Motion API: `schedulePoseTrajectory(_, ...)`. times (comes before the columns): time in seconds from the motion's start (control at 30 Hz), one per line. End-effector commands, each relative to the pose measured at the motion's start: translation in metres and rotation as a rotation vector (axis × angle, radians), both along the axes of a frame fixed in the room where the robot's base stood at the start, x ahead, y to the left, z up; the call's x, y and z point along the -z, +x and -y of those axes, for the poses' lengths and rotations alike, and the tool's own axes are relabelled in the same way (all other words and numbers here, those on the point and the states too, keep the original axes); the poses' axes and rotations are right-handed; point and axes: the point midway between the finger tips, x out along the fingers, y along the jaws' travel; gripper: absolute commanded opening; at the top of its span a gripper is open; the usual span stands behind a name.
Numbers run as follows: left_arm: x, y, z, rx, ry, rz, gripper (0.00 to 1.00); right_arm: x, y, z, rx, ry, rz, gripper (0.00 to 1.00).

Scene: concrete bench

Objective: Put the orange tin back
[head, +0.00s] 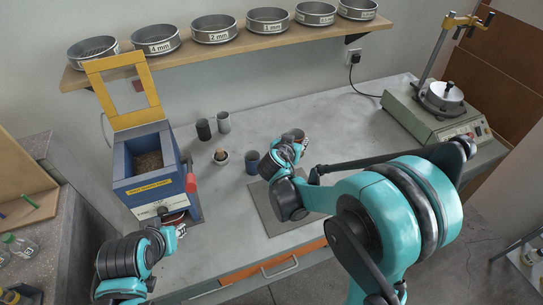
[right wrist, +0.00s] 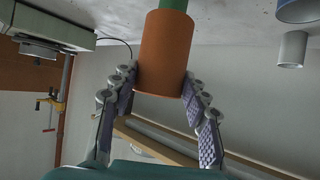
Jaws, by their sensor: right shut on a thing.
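The orange tin (right wrist: 165,55) is between the two fingers of my right gripper (right wrist: 158,84) in the right wrist view, with a finger against each side. A green part (right wrist: 176,4) shows beyond its far end; I cannot tell what it belongs to. In the head view my right gripper (head: 297,142) is over the middle of the bench, right of the blue tin (head: 251,163); the orange tin is mostly hidden there. My left gripper (head: 172,226) is at the front of the blue box (head: 148,187); its fingers are too small to read.
A grey mat (head: 275,228) lies near the front edge. A shaker machine (head: 432,112) stands at right. Sieves line the wall shelf (head: 180,60).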

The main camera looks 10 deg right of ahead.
Motion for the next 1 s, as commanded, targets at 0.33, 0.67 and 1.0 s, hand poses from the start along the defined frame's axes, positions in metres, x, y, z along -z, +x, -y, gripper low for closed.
schedulePoseTrajectory(0.33,0.011,0.000,0.000,0.000,0.000,0.000,0.31,0.029,0.038,-0.001,0.082,-0.004,0.010,0.09)
schedulePoseTrajectory(0.67,0.038,0.000,0.000,0.000,0.000,0.000,0.31,0.076,0.097,-0.048,0.082,-0.002,0.010,0.09)
schedulePoseTrajectory(1.0,0.048,0.000,0.000,0.000,0.000,0.000,0.31,0.095,0.118,-0.065,0.083,-0.003,0.010,0.09)
